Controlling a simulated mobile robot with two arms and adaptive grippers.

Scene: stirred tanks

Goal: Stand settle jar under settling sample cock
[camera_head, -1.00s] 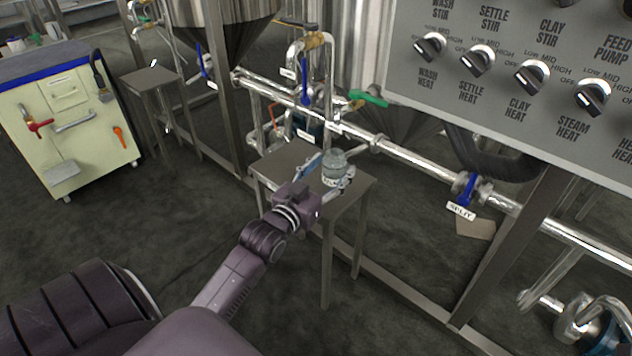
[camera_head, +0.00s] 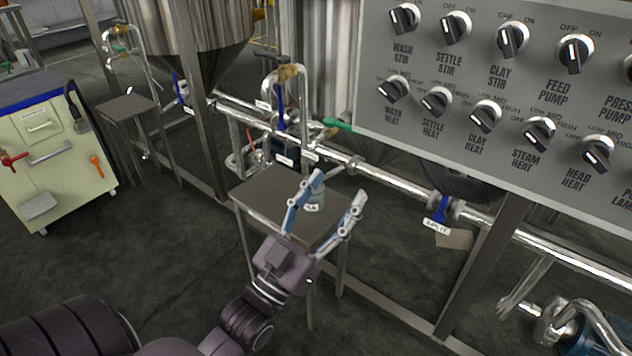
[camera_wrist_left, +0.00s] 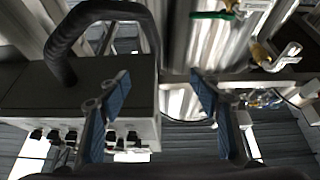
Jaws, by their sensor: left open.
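The settle jar (camera_head: 316,197) is a small pale glass jar with a white label. It stands upright on a small steel table (camera_head: 262,190), partly hidden behind a finger of my left gripper (camera_head: 339,185). That gripper is open, its blue-padded fingers spread on the near side of the jar with nothing clasped. The left wrist view shows the open fingers (camera_wrist_left: 160,100) with no jar between them. Behind the table is pipework with a brass-and-blue-handled valve (camera_head: 280,100) and a green-handled cock (camera_head: 337,124). I cannot tell which is the settling sample cock. My right gripper is out of view.
A grey control panel (camera_head: 470,130) with several knobs hangs at the upper right. A steel pipe (camera_head: 385,175) runs behind the table. A second small table (camera_head: 125,108) and a cream cabinet (camera_head: 50,150) stand left. Dark floor is clear in front.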

